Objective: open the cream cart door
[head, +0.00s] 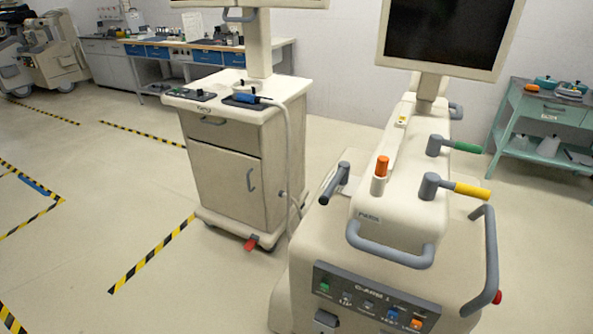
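The cream cart (285,155) stands left of centre in the head view, with a monitor post rising from its top. Its door (226,190) is on the front below a drawer (215,131) and looks shut, flush with the cart body. A curved grey handle (251,180) is on the door's right side. My gripper is not in the head view, so its state and its place relative to the door are hidden.
A large cream C-arm machine (330,250) with handles stands close at the right. A red pedal (251,243) sits at the cart's base. A workbench (190,43) and a green table (545,118) are behind. The taped floor (110,190) at left is clear.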

